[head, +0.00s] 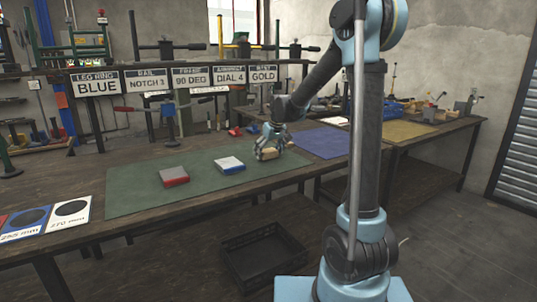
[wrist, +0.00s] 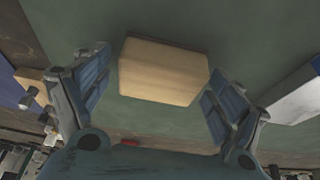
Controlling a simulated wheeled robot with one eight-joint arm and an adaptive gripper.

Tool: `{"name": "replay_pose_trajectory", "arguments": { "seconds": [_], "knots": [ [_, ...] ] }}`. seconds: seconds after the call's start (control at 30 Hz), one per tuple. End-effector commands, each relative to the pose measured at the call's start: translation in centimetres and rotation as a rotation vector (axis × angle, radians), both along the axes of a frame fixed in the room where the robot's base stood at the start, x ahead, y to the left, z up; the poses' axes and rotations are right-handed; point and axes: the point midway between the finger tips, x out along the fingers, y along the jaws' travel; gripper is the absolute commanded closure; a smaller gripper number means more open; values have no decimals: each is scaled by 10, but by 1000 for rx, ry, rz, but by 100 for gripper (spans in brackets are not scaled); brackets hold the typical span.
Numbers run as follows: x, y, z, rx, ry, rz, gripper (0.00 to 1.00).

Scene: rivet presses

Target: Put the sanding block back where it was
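A tan block (head: 268,154), which looks like the sanding block, is at the right end of the green mat (head: 130,199). It shows as a plain, light wooden-coloured block (wrist: 162,72) in the wrist view. My gripper (head: 267,146) is low over it, fingers pointing down. In the wrist view my open gripper (wrist: 155,95) has one finger on each side of the block, with a small gap at the left finger. Whether the right finger touches the block I cannot tell.
A blue-and-white block (head: 229,165) and a red-and-grey block (head: 174,177) lie on the green mat to the left. A blue mat (head: 322,142) is to the right. Signed presses (head: 213,77) stand behind. White cards (head: 68,214) lie at front left. The mat's front left is clear.

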Motion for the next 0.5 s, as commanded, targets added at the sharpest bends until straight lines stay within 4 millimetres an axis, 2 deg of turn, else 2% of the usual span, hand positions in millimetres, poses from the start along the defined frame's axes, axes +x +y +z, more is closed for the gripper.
{"name": "replay_pose_trajectory", "arguments": {
  "seconds": [0.27, 0.5],
  "knots": [
    [0, 0, 2, 0, 0, 0, 13],
    [-8, -6, 24, 0, 0, -1, 13]
  ]
}}
